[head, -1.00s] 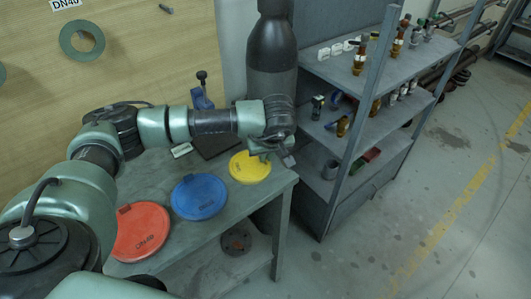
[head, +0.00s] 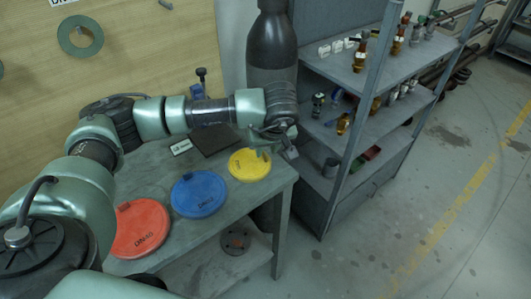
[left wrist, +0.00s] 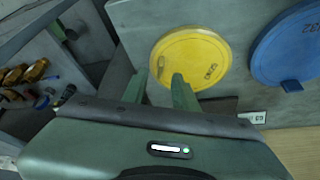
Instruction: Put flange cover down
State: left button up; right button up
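The yellow flange cover (head: 248,166) lies flat on the grey table near its right end. It also shows in the left wrist view (left wrist: 191,58), with a small raised tab on its face. My left gripper (head: 264,150) is above the cover's far right side and partly hidden by the wrist. In the left wrist view its two fingers (left wrist: 160,75) stand apart with nothing between them, clear of the tab. My right gripper is not in view.
A blue cover (head: 199,194) and a red cover (head: 140,229) lie on the table (head: 213,232) to the left. A dark flat plate (head: 214,141) lies behind. A grey shelf rack (head: 352,146) with fittings stands right of the table. A dark cylinder (head: 272,50) stands behind my wrist.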

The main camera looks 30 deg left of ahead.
pick_arm(q)
jog(key=b+v, duration=0.2)
jog(key=v, duration=0.7)
jog(key=shift+d+r, duration=0.1)
